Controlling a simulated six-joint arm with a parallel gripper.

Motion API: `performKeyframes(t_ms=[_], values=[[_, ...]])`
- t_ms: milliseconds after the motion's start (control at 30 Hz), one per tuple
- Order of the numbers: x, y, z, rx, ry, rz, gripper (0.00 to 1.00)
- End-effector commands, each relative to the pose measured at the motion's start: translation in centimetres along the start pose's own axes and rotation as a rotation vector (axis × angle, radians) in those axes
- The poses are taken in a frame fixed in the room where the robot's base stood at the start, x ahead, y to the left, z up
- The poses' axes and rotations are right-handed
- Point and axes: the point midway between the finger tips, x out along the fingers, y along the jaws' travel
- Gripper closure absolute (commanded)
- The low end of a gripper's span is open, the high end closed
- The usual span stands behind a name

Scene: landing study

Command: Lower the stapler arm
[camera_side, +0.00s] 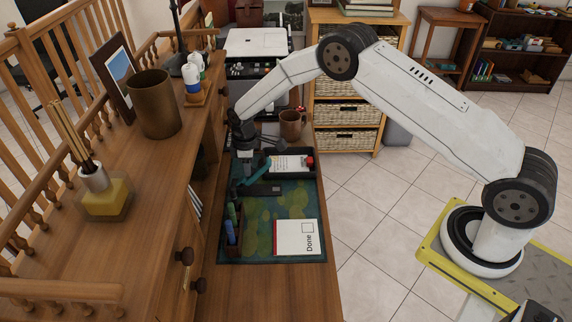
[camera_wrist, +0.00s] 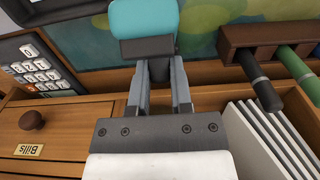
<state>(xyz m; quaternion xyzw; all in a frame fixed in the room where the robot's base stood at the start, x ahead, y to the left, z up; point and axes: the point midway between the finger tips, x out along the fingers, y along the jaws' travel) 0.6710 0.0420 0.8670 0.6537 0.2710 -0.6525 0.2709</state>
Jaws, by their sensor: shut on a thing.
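The stapler (camera_side: 264,188) lies on the patterned desk mat in the side view, its dark lower part low and flat. A teal part (camera_side: 259,163), seemingly its arm, stands raised and tilted above it. In the wrist view the teal stapler arm (camera_wrist: 144,18) fills the top centre, with a dark grey end (camera_wrist: 147,46) towards me. My gripper (camera_wrist: 160,68) is shut at that dark end; the fingers partly hide the contact. In the side view my gripper (camera_side: 244,162) is small and dark, beside the teal part. The hinge is not clear.
A pen holder (camera_side: 232,238) and a notepad marked Done (camera_side: 296,237) lie on the mat (camera_side: 258,238). The wrist view shows a keypad device (camera_wrist: 40,66), a Bills drawer (camera_wrist: 70,122) and upright envelopes (camera_wrist: 262,140).

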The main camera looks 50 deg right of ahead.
Motion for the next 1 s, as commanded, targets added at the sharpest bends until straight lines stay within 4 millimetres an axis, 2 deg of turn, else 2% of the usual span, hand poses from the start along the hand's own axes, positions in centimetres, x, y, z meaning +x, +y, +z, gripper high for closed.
performKeyframes(t_ms=[1000], values=[[1.0,0.1,1.5,0.004,0.248,0.0,1.0]])
